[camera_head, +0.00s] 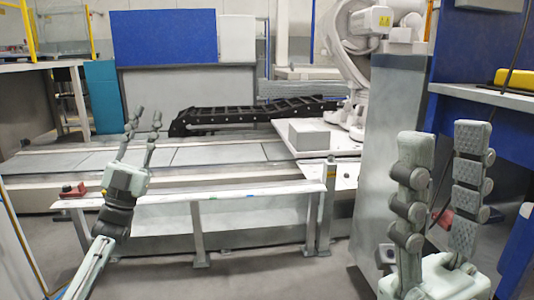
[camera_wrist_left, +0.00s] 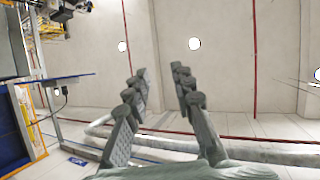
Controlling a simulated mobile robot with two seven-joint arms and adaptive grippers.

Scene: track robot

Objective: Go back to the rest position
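My left gripper (camera_head: 147,118) stands upright at the left of the head view, in front of the long low rail structure. Its two fingers are apart with nothing between them. The left wrist view also shows this left gripper (camera_wrist_left: 160,75) open and empty, with a pale wall behind it. My right gripper (camera_head: 441,142) is large and close at the right of the head view, pointing up. Its two padded fingers are apart, with nothing held between them.
A long low bench with a rail (camera_head: 240,192) crosses in front. A white robot arm (camera_head: 350,50) stands behind it near a grey box (camera_head: 309,135). A grey cabinet (camera_head: 385,120) and a blue bench (camera_head: 510,130) are close at the right. Grey floor (camera_head: 230,270) shows in front.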

